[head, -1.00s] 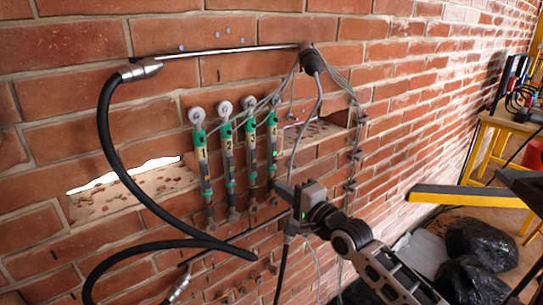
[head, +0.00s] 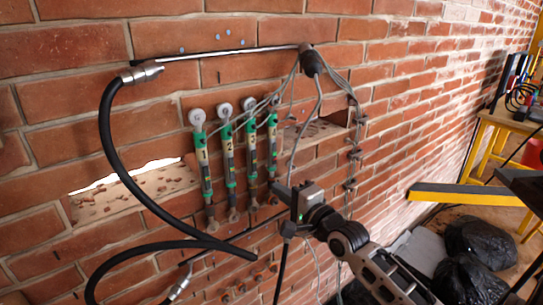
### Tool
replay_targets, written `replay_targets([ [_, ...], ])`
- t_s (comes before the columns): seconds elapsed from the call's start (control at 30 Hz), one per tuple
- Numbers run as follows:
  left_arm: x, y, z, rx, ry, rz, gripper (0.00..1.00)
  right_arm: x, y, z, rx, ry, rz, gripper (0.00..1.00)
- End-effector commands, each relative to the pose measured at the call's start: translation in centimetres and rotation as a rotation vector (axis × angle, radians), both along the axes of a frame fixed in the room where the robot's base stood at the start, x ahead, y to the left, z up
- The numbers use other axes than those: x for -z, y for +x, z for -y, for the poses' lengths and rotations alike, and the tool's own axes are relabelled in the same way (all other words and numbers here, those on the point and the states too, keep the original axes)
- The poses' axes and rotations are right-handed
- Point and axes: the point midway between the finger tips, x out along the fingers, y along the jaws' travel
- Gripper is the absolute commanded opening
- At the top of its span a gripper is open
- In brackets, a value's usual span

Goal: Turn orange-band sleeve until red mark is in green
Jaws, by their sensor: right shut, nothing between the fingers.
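Several slim green-and-grey tubes hang on the brick wall in the head view. They include a tube marked 1 (head: 203,165), a tube marked 2 (head: 228,160), a third tube (head: 251,150) and a rightmost tube (head: 272,150). An orange band, a red mark and a green zone are too small to make out. My right gripper (head: 277,189) comes in from the lower right and is shut. Its tips are at the lower end of the rightmost tube; I cannot tell whether they touch it. My left gripper is not in view.
A thick black hose (head: 125,175) loops at the left from an upper metal rod (head: 220,52). Thin grey cables (head: 320,90) hang across and right of the tubes. The brick wall has a broken slot (head: 130,190). A yellow-and-black beam (head: 465,194) and black bags (head: 478,245) lie right.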

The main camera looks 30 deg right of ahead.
Motion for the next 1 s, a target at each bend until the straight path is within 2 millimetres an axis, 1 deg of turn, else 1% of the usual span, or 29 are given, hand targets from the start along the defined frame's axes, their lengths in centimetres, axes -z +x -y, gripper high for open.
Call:
replay_targets([
  [0.67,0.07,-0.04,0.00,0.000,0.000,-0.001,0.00,-0.01,0.80,-0.02,0.000,0.000,0.001,0.00],
  [1.0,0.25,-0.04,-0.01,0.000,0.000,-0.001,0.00,0.04,0.84,0.56,0.001,-0.002,0.000,0.00],
])
